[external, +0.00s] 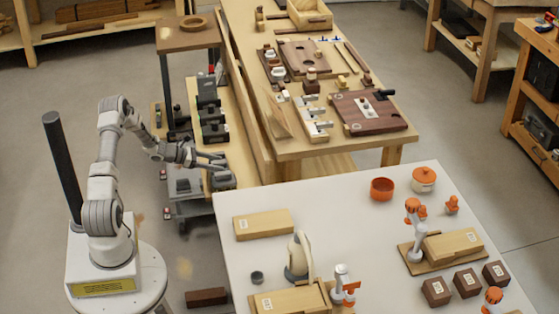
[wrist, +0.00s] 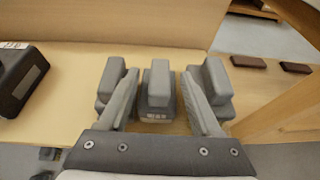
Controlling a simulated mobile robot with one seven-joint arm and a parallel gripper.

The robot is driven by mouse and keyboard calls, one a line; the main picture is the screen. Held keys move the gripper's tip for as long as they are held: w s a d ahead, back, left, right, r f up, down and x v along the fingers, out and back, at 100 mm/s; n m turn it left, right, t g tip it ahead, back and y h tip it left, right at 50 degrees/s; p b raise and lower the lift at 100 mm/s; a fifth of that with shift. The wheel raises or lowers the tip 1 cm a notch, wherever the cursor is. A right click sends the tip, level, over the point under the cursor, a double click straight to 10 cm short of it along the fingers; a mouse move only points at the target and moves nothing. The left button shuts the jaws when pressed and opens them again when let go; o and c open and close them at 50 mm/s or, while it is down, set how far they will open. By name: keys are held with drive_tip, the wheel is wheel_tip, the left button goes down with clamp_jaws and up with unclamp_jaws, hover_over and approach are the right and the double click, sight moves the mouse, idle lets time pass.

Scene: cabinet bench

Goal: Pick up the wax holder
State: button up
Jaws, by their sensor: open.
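My gripper (external: 208,160) is open over the low wooden bench, with its fingers pointing right in the external view. In the wrist view its two grey fingers (wrist: 163,92) stand on either side of a dark grey piece with a lighter raised block and a small white label, which I take to be the wax holder (wrist: 157,88). There are gaps between it and both fingers. In the external view a dark piece, likely the same wax holder (external: 223,181), sits just below the fingers and is partly hidden by them.
A black block with a white label (wrist: 20,78) stands on the bench left of the fingers in the wrist view. Several similar black pieces (external: 212,115) stand in a row along the bench. A wooden post and frame (wrist: 285,95) rise close to the right.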

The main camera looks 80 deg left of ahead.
drive_tip(key=shift+x, duration=0.75)
drive_tip(key=shift+c, duration=0.2)
clamp_jaws()
drive_tip(key=shift+r, duration=0.1)
